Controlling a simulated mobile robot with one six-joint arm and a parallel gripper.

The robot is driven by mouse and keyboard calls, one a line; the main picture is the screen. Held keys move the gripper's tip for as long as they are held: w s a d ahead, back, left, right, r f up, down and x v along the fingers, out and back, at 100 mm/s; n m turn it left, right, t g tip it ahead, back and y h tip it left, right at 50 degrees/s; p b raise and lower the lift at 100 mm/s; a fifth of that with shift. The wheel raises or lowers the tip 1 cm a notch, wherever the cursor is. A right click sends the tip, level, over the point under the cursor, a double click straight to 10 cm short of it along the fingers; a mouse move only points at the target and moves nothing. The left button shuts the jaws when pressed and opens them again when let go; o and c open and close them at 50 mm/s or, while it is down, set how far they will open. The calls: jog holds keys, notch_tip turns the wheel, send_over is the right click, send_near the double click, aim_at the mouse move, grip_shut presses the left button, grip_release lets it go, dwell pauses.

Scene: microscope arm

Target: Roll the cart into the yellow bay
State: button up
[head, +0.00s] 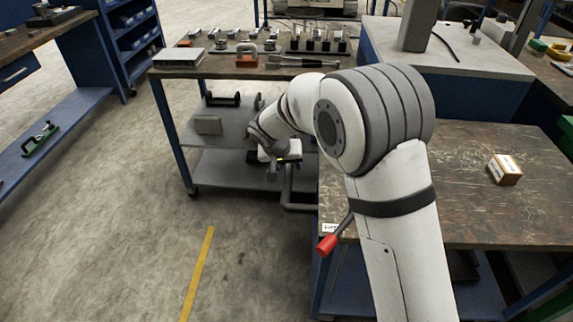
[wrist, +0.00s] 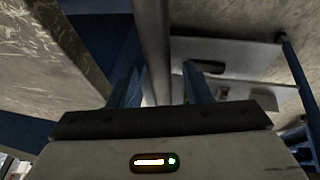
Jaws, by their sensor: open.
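The cart (head: 235,172) has blue legs, grey lower shelves and small casters. It stands at the upper middle of the head view with items on its worn top. A grey tube handle (head: 301,199) shows at its near right side. My gripper (head: 281,168) hangs beside the cart, close to this handle. In the wrist view the gripper (wrist: 158,88) is open, with the grey bar (wrist: 153,45) running between its two fingers. I cannot tell whether they touch it. A yellow floor line (head: 197,275) lies nearer on the left; the rest of the bay is not visible.
A worn workbench (head: 470,215) with a small box (head: 504,169) stands close on the right. A blue cabinet with a grey top (head: 455,52) is behind it. A blue bench (head: 50,150) is at the left. The concrete floor (head: 115,220) between is clear.

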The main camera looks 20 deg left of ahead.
jog(key=shift+f, duration=0.1)
jog(key=shift+c, duration=0.5)
grip_shut()
